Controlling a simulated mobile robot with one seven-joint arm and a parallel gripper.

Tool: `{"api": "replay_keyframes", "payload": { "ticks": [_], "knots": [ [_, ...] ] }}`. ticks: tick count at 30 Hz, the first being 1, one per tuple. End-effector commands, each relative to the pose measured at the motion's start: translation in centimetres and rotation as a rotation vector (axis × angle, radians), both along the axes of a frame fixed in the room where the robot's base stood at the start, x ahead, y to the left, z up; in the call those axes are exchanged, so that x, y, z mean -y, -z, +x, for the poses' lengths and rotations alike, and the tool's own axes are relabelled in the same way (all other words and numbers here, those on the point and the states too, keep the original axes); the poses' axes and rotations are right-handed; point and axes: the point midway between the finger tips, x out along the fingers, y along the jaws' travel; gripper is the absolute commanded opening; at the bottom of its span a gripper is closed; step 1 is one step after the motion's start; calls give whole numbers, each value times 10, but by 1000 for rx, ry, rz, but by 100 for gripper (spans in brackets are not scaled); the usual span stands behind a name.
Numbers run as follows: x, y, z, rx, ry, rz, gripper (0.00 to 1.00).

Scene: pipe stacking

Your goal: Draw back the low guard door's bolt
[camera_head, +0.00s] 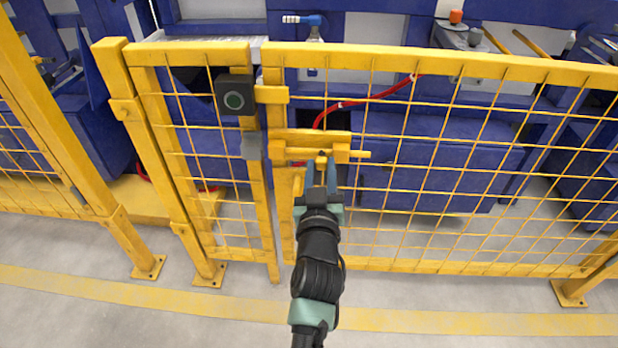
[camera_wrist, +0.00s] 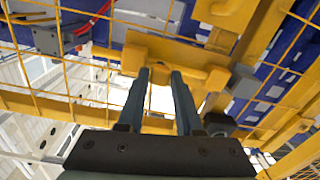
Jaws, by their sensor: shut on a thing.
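The low guard door (camera_head: 430,190) is a yellow mesh panel and looks shut against the narrow panel on its left. Its yellow bolt (camera_head: 359,154) lies level in a yellow housing (camera_head: 310,137) near the door's upper left edge. The bolt housing also shows in the wrist view (camera_wrist: 165,48). My gripper (camera_head: 321,162) is at the bolt from the front, its fingers around the bolt's small knob. In the wrist view my gripper (camera_wrist: 160,75) has its two fingers on either side of a yellow part. The fingers partly hide the knob.
Blue machinery and a red hose (camera_head: 365,101) stand behind the mesh. The floor in front is clear, with a yellow line (camera_head: 420,321).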

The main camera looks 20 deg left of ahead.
Motion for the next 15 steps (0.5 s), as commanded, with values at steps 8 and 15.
{"api": "replay_keyframes", "payload": {
  "ticks": [8, 15],
  "knots": [
    [4, 0, 1, -1, -1, 0, 0],
    [6, 0, 1, -2, 2, -1, 52]
  ]
}}
